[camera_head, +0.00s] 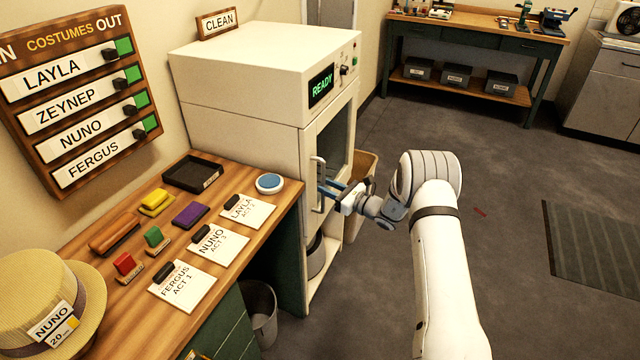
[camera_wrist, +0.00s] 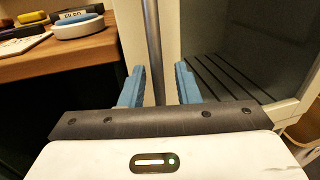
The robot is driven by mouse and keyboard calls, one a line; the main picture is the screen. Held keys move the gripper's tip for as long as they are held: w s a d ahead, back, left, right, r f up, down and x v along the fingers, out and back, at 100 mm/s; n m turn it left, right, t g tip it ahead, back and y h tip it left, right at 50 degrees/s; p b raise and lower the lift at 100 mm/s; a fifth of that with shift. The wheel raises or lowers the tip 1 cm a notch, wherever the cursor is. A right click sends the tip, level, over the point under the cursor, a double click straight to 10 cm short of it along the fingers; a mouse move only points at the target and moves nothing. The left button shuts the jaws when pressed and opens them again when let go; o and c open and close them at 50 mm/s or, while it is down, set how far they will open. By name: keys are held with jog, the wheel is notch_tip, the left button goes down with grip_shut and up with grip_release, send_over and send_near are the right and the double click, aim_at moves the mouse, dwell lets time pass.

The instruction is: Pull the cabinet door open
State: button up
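The white cabinet (camera_head: 265,90) stands beyond the table, with a green READY display on its top part. Its door (camera_head: 331,140) has a dark window and looks closed. A vertical metal handle (camera_head: 317,180) is on the door's left side. My gripper (camera_head: 328,189) is at the handle. In the wrist view, its blue fingers (camera_wrist: 157,88) are apart, with the handle bar (camera_wrist: 152,45) running between them. Gaps show on both sides of the bar, so the fingers do not look closed on it. The door window (camera_wrist: 225,50) is to the right.
A wooden table (camera_head: 120,300) with cards, stamps and a straw hat (camera_head: 45,300) is left of the cabinet. A bin (camera_head: 262,310) stands below it. Open floor (camera_head: 480,150) lies to the right.

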jog(key=x, duration=0.2)
jog(key=shift+w+a, duration=0.15)
jog(key=shift+a, duration=0.1)
grip_shut()
jog(key=shift+d+r, duration=0.1)
